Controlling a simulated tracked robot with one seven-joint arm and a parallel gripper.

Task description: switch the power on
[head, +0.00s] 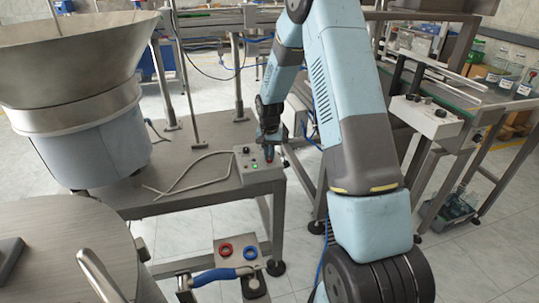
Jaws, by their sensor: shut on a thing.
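A small grey control box (257,171) sits on the right corner of the steel table, below the feeder bowl's side. A green light (254,166) glows on its top face, and a small dark knob (245,150) is near its back left. My gripper (269,151) points down over the box's right part, shut on a small red switch (269,160) there. The fingers hide most of that switch, so its exact position is not readable.
A large metal bowl feeder (90,140) stands on the steel table (205,184) at left. A grey cable lies on the table. A lower panel with red and blue rings (240,251) is in front. A conveyor with bottles (495,72) and another control box (425,117) stand right.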

